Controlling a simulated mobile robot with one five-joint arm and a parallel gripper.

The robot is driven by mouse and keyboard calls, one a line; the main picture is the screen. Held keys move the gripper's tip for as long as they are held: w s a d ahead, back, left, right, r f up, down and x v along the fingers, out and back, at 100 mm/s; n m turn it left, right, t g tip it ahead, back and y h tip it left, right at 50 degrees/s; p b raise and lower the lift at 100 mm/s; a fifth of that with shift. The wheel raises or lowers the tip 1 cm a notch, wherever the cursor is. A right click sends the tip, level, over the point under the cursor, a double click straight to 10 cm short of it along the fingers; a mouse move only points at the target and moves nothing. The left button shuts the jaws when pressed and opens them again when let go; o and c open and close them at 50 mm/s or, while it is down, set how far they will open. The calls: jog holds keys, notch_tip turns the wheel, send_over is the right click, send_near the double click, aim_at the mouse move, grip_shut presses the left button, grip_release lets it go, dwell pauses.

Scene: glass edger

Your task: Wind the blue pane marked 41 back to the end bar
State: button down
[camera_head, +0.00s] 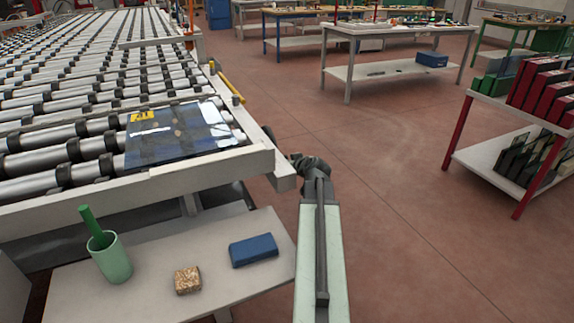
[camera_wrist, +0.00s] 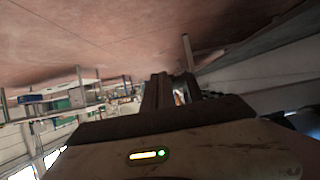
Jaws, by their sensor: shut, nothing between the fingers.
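A dark blue glass pane (camera_head: 178,138) lies flat on the rollers at the near right corner of the conveyor. It has a yellow mark (camera_head: 142,117) at its far left corner; I cannot read the number surely. A pale bar (camera_head: 150,186) runs across the conveyor's near end, close to the pane's near edge; I cannot tell if they touch. My gripper (camera_head: 308,163) is just right of the bar's right end, beyond the conveyor, partly hidden by my arm. In the wrist view, my gripper (camera_wrist: 172,90) shows dark, shut fingers with nothing held.
A dark part (camera_head: 268,133) sits at the conveyor's right edge, near my gripper. Below is a pale shelf (camera_head: 150,290) with a green cup (camera_head: 110,260), a speckled block (camera_head: 188,280) and a blue block (camera_head: 253,250). A rack (camera_head: 500,160) stands right. The floor between is clear.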

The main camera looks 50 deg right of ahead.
jog(key=s+a+r+g+y+p, duration=0.1)
jog(key=s+a+g+y+p, duration=0.1)
jog(key=s+p, duration=0.4)
notch_tip(320, 180, up, 15)
jog(key=w+g+p, duration=0.2)
jog(key=g+p, duration=0.2)
jog(key=p, duration=1.6)
jog(key=b+x, duration=1.2)
jog(key=x, duration=0.2)
jog(key=shift+s+a+f+y, duration=0.2)
jog(key=shift+f+y, duration=0.05)
jog(key=shift+y, duration=0.15)
